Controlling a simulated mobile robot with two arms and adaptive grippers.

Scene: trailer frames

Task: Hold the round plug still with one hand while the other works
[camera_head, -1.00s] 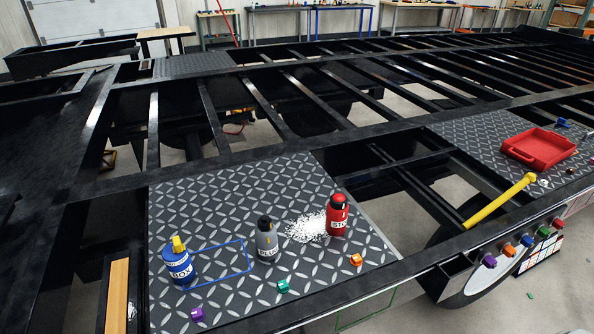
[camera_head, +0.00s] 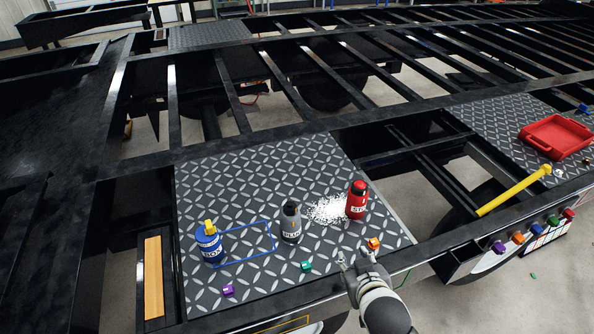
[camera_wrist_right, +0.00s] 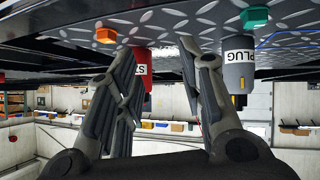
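The round plug is a grey cylinder labelled PLUG with a black top (camera_head: 290,223). It stands upright on the diamond-pattern plate (camera_head: 240,170), between the blue BOX can (camera_head: 209,245) and the red bottle (camera_head: 356,200). My right gripper (camera_head: 353,256) is at the front edge of the plate, in front and to the right of the plug and apart from it. Its fingers are spread with nothing between them. The upside-down wrist view shows the plug (camera_wrist_right: 238,66) to the right of my open right gripper (camera_wrist_right: 157,52). My left gripper is not in view.
White granules (camera_head: 328,210) lie between plug and red bottle. Orange (camera_head: 374,243), green (camera_head: 306,266) and purple (camera_head: 228,290) small pieces sit along the plate's front. A blue wire frame (camera_head: 262,238) lies by the blue can. A red tray (camera_head: 556,137) and yellow bar (camera_head: 512,194) are right.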

